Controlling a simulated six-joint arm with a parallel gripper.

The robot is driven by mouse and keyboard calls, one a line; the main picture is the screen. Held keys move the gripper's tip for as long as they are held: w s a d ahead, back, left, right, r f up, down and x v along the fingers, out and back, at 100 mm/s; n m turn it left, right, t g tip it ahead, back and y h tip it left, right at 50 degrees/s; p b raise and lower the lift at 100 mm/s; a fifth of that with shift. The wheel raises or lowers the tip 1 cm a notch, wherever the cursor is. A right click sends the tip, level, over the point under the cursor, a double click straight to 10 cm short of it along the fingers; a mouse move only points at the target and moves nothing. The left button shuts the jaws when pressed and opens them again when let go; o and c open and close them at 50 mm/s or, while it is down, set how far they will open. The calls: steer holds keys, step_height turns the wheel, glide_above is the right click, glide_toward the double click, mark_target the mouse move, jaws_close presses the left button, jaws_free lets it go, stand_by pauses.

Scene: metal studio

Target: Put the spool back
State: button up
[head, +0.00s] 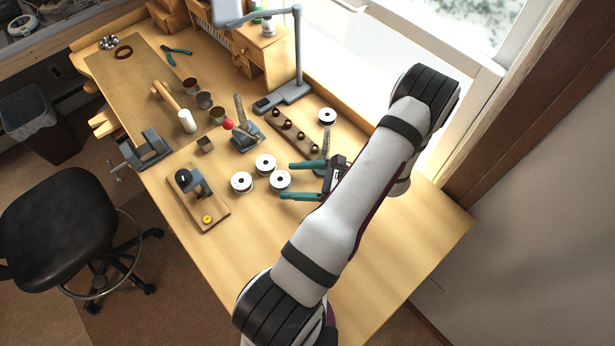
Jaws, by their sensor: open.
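Three white-rimmed spools with dark centres stand close together in the middle of the bench: a left one (241,182), a back one (265,163) and a right one (280,180). A fourth similar spool (326,116) sits apart, farther back near the window. My gripper (286,181) is open, its two teal fingers pointing left. The right spool appears between or just beyond the fingertips; I cannot tell whether they touch it or how high they are. Which spool the task means is not clear from this view. My arm hides part of the bench at the right.
A wooden strip with several dark round pieces (281,123) lies behind the spools. A grey upright rod (326,142) stands close behind my gripper. A red-balled tool (228,124), a lamp base (283,96) and a wood-based stand (207,203) are nearby. The front bench is clear.

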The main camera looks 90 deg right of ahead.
steer(key=v, duration=1)
steer(key=shift+s+a+r, duration=0.1)
steer(key=shift+s, duration=0.15)
steer(key=w+a+r+n+g+y, duration=0.35)
steer(key=w+r+n, duration=0.2)
steer(key=w, duration=0.45)
steer(key=w+a+r+n+g+y, duration=0.3)
steer(key=w+r+n+y, duration=0.3)
steer(key=w, duration=0.5)
steer(key=w+a+r+n+g, duration=0.2)
steer(key=w+a+n+g, duration=0.15)
steer(key=a+n, duration=0.3)
steer(key=s+a+r+n+g+h, duration=0.1)
steer(key=s+a+r+n+h, duration=0.1)
steer(key=a+n, duration=0.5)
steer(key=s+a+r+n+g+h, duration=0.1)
steer(key=a+r+n+g+h, duration=0.1)
steer(key=a+n, duration=0.5)
steer(key=a+h, duration=0.1)
steer(key=a, duration=0.5)
steer(key=shift+s+a+h, duration=0.15)
steer(key=shift+s+h, duration=0.2)
steer(key=shift+s, duration=0.05)
